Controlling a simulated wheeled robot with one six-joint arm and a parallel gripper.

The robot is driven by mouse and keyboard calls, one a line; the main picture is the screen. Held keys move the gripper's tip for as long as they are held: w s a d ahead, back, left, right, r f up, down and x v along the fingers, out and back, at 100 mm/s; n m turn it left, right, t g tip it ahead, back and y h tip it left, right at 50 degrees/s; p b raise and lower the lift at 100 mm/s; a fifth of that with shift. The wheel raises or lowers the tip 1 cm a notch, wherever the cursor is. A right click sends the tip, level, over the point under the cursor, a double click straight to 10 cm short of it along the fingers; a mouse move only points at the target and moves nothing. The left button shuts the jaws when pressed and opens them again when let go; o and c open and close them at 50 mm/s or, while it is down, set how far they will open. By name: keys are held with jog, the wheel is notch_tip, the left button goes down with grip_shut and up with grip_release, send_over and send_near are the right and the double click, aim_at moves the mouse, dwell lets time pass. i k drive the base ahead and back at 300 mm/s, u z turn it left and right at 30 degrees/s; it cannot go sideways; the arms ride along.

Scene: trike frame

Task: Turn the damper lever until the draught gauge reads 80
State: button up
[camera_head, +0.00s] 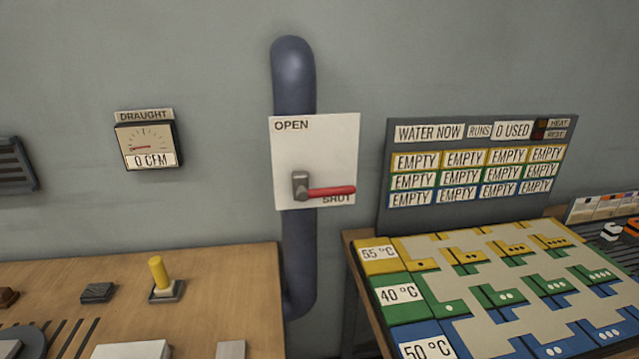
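The damper lever (330,191) has a red handle and a grey hub (300,185). It sits on a white plate (315,145) on the wall, in front of a dark blue pipe (294,80). The handle points right, nearly level, just above the word SHUT at the plate's lower right. OPEN is printed at the plate's upper left. The draught gauge (148,141) hangs on the wall to the left. Its label reads 0 CFM and its red needle points left. My gripper is not in view.
A wooden table (220,275) at lower left holds a yellow peg (158,271) on a grey base and small dark blocks. At right stand a WATER NOW board (480,216) and a coloured, temperature-marked board (462,312). The wall around the lever is clear.

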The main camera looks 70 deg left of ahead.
aim_at(302, 194)
jog(key=u, duration=0.9)
jog(key=i, duration=0.9)
jog(key=u, duration=0.9)
